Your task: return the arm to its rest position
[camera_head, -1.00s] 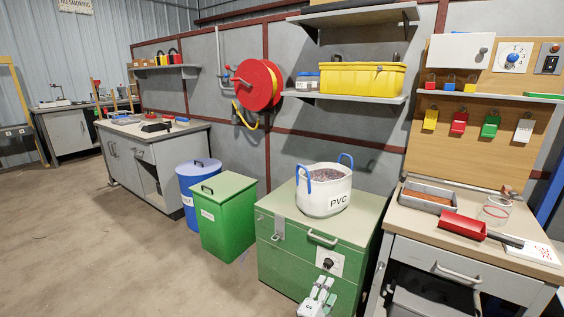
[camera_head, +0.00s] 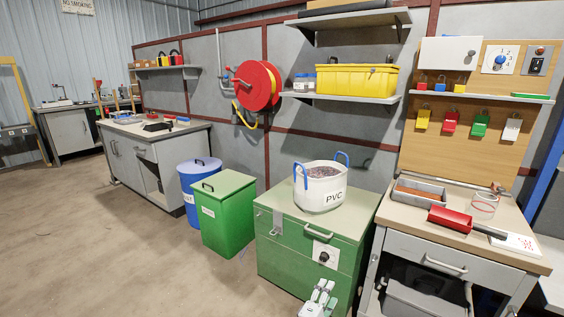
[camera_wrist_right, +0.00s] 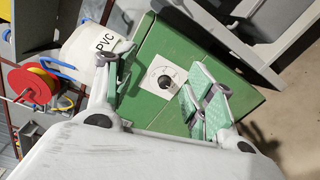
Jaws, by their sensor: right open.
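My right gripper (camera_head: 320,297) shows at the bottom edge of the head view, in front of the green cabinet (camera_head: 277,256). Its arm is mostly out of the frame. In the right wrist view the gripper (camera_wrist_right: 160,92) has its two green-padded fingers spread apart, with nothing between them. Behind them is the green cabinet front with its black knob on a white plate (camera_wrist_right: 167,80). I cannot tell the exact gap to the cabinet. My left gripper is not in view.
A white PVC tub (camera_head: 320,187) with blue handles stands on the cabinet. To the right is a workbench (camera_head: 398,215) with a red scoop (camera_head: 450,219), a tray (camera_head: 421,192) and a glass jar (camera_head: 484,205). A green bin (camera_head: 228,218) and blue drum (camera_head: 188,207) stand left. The floor at left is clear.

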